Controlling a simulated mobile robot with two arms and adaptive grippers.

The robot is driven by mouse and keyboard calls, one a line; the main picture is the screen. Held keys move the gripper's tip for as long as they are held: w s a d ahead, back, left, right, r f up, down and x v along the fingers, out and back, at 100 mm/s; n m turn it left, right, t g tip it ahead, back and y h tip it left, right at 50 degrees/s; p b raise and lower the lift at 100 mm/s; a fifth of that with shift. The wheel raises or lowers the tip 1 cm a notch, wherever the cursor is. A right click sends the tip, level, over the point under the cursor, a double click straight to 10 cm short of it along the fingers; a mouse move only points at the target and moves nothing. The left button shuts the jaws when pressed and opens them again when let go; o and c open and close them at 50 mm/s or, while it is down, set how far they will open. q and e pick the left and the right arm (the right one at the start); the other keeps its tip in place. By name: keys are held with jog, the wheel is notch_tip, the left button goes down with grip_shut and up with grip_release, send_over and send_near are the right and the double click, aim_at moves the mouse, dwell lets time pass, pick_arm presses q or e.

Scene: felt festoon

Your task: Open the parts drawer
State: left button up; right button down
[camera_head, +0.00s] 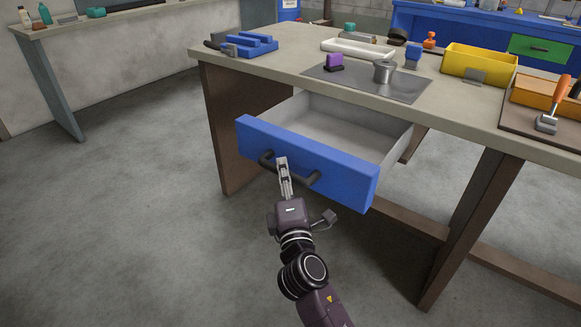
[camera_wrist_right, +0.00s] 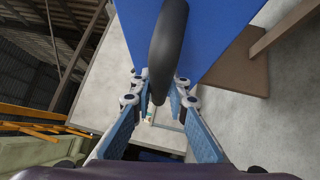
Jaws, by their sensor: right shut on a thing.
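The parts drawer (camera_head: 308,164) has a blue front and a grey inside, and hangs under the workbench. It stands well open, and its visible inside looks empty. A dark bar handle (camera_head: 313,178) runs across its front. My left gripper is not in view.
Bench legs (camera_head: 470,230) flank the drawer. The floor in front is clear.

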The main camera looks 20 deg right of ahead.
jog(key=shift+s+a, duration=0.4)
jog(key=shift+a, duration=0.1)
jog(key=c, duration=1.8)
grip_release()
jog(key=shift+c, duration=0.2)
jog(key=s+a+f, duration=0.1)
jog(key=s, duration=1.1)
jog(key=shift+a+f, duration=0.15)
jog(key=shift+f, duration=0.15)
jog(key=shift+w, duration=0.1)
